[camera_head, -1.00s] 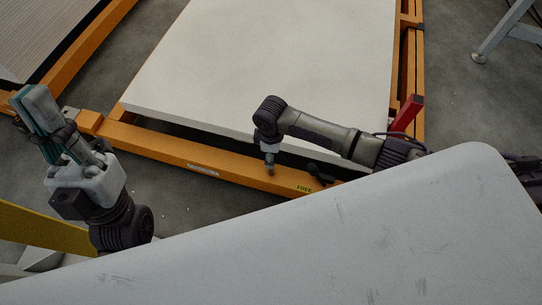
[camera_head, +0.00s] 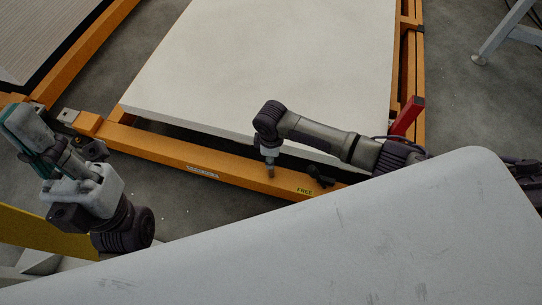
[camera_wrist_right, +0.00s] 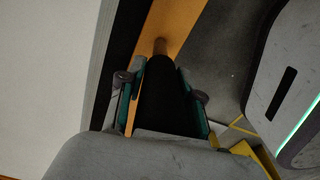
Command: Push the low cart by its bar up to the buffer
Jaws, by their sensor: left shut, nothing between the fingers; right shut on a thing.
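The low cart shows in the head view as an orange frame (camera_head: 215,165) under a large white panel (camera_head: 270,60). Its front beam bears a label reading FREE and a small black lever (camera_head: 320,178). My left gripper (camera_head: 20,122) is shut and empty at the left edge, clear of the frame. My right arm (camera_head: 318,136) reaches in over the front beam. In the right wrist view my right gripper (camera_wrist_right: 168,95) is shut on a dark, long thing (camera_wrist_right: 166,110). I cannot tell whether this is the cart's bar. I cannot make out the buffer.
A second orange frame (camera_head: 85,55) with a ridged light panel (camera_head: 40,30) stands at the upper left. A red post (camera_head: 407,115) stands by the cart's right side. A grey stand leg (camera_head: 495,35) is at the upper right. Bare floor (camera_head: 460,110) lies between them.

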